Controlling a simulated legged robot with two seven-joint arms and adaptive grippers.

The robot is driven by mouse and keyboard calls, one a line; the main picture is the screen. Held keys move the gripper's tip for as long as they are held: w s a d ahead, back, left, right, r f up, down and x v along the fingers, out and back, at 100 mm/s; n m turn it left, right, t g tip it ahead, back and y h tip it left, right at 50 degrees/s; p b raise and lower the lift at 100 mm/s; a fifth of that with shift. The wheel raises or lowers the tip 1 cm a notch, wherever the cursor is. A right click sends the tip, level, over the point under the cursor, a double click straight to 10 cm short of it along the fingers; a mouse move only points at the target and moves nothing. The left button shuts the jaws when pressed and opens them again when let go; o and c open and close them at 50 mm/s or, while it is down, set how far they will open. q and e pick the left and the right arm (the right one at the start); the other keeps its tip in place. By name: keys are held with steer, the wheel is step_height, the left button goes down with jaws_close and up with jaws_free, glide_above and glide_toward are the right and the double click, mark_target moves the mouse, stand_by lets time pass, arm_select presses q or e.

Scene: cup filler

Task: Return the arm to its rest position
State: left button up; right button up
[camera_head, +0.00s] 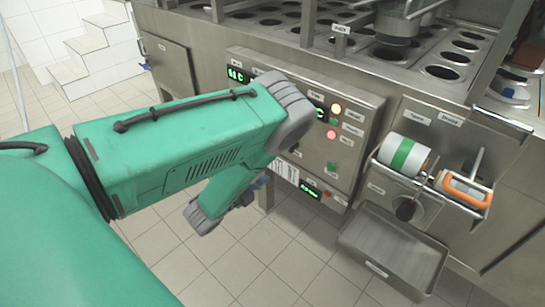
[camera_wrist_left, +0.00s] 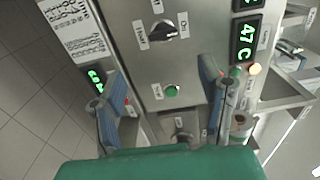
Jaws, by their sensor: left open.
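My left arm (camera_head: 180,150) is green with grey joint caps. It reaches in from the left in the head view and folds down in front of the machine's control panel (camera_head: 345,150). My left gripper (camera_head: 256,188) is mostly hidden behind the arm there. In the left wrist view the left gripper (camera_wrist_left: 160,75) has its two blue-padded fingers spread wide, with nothing between them. It faces the steel panel, which carries a black rotary knob (camera_wrist_left: 162,30) and a green button (camera_wrist_left: 171,90). Contact with the panel cannot be told. My right gripper is not in view.
A steel machine top with round cup openings (camera_head: 443,72) spans the back. At right are a roll with a green band (camera_head: 403,155), an orange-handled tool (camera_head: 466,190) and a protruding steel tray (camera_head: 392,250). Tiled floor (camera_head: 245,260) below is open.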

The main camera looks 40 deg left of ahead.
arm_select(q)
steer(key=s+d+f+n+g+y, duration=0.2)
steer(key=s+f+n+g+y, duration=0.1)
steer(key=s+f+n+g, duration=0.75)
steer(key=s+d+r+n+g, duration=0.1)
steer(key=s+d+n+g, duration=0.2)
steer(key=s, duration=0.5)
steer(key=s+d+r+n+g+h, duration=0.1)
steer(key=s+d+n+g, duration=0.3)
steer(key=s, duration=0.5)
steer(key=shift+d+n, duration=0.35)
steer(key=shift+n, duration=0.1)
